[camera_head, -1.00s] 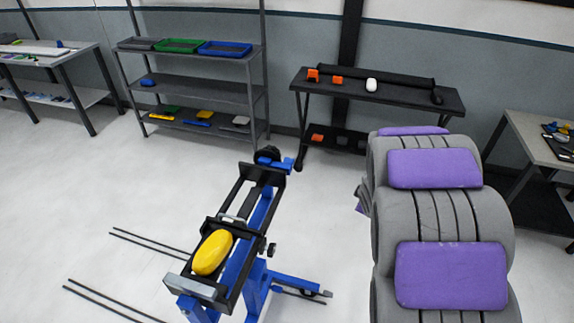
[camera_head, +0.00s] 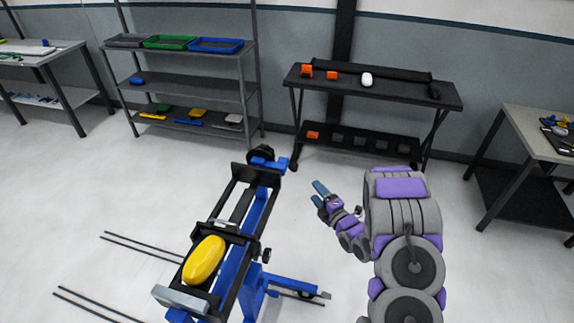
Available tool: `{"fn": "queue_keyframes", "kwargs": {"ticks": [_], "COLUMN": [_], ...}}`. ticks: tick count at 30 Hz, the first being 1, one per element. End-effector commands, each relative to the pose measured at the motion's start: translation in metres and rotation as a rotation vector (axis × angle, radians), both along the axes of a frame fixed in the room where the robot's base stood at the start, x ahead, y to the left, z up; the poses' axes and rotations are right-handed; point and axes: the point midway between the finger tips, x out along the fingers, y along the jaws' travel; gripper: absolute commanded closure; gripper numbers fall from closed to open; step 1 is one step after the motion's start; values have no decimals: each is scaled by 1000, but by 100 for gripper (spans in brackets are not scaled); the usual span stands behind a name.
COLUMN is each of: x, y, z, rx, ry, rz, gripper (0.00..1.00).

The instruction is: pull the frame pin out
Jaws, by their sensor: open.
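A black and blue frame (camera_head: 262,208) stands on the floor in the middle, tilted along its length, with a yellow oval piece (camera_head: 204,260) on its near end. A small black knob (camera_head: 266,255) sticks out on the frame's right side; I cannot tell whether it is the frame pin. A blue fitting (camera_head: 270,163) sits at the far end. My gripper (camera_head: 318,189) is to the right of the frame's far end, apart from it. Its blue-grey fingers are open and empty and point up and left.
A black table (camera_head: 375,88) with orange blocks and a white object stands at the back. A grey shelf (camera_head: 190,88) with trays is at the back left. Tables stand at far left and right (camera_head: 540,130). Thin dark rods (camera_head: 100,304) lie near the floor at left. Floor between is clear.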

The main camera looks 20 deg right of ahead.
Motion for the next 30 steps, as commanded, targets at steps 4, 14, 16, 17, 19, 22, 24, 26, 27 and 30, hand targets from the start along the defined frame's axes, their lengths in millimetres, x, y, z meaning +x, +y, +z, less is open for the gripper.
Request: {"fn": "queue_keyframes", "kwargs": {"ticks": [4, 14, 16, 17, 19, 22, 24, 26, 27, 30], "x": [8, 65, 78, 84, 98, 117, 130, 139, 145, 156], "y": [3, 14, 17, 18, 21, 24, 26, 28, 30, 31], "z": [0, -1, -3, -3, -1, -2, -1, -1, -2, -1], "rx": [0, 0, 3, 2, 0, 2, 0, 0, 0, 2], "ry": [-13, -12, -8, -8, -12, -8, -12, -10, -7, -9], "rz": [4, 5, 4, 4, 5, 3, 5, 4, 4, 3], "gripper": [35, 35, 35, 35, 35, 35, 35, 35, 35, 35]}}
